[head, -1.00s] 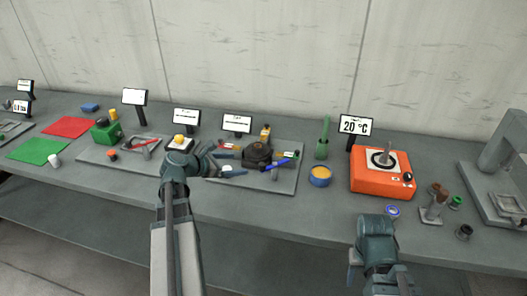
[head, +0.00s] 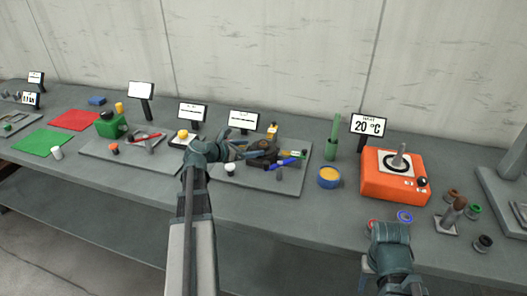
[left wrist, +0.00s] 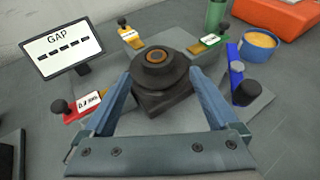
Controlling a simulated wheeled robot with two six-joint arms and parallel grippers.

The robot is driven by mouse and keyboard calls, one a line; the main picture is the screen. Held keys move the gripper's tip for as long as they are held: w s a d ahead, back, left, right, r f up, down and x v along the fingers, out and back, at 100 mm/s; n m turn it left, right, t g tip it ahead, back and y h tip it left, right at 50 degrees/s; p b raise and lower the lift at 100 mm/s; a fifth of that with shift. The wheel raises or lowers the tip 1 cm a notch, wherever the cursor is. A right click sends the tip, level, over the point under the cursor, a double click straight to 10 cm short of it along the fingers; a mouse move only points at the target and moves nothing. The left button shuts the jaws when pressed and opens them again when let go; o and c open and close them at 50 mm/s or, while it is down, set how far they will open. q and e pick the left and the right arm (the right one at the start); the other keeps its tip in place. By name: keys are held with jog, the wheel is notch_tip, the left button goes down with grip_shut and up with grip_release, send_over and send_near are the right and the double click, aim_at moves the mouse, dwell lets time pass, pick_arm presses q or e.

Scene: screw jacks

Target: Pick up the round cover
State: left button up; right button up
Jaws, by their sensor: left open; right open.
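The round cover (left wrist: 160,66) is a dark stepped disc with an orange-brown centre. It sits on a dark square block (left wrist: 163,103), and also shows in the head view (head: 262,147). My left gripper (left wrist: 162,84) is open, its two blue fingers to either side of the cover and block in the left wrist view. Whether they touch is unclear. In the head view my left gripper (head: 250,152) reaches in from the left and partly hides the block. My right gripper (head: 388,250) is open near the table's front edge, its fingers mostly hidden.
Gauges with coloured tags, including a red one (left wrist: 82,108) and a blue one (left wrist: 240,78), surround the block on a grey plate (head: 292,181). A GAP display (left wrist: 62,48) stands behind. An orange heater (head: 392,177) and a blue-rimmed pot (head: 328,177) are to the right.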

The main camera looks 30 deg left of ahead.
aim_at(262, 144)
pick_arm(q)
jog(key=shift+a+r+b+x, duration=0.15)
jog(key=shift+b+x, duration=0.2)
jog(key=shift+x, duration=1.15)
jog(key=shift+a+r+b+x, duration=0.15)
jog(key=shift+b+x, duration=0.2)
jog(key=shift+x, duration=1.15)
jog(key=shift+w+d, duration=0.1)
jog(key=shift+w, duration=0.05)
grip_shut()
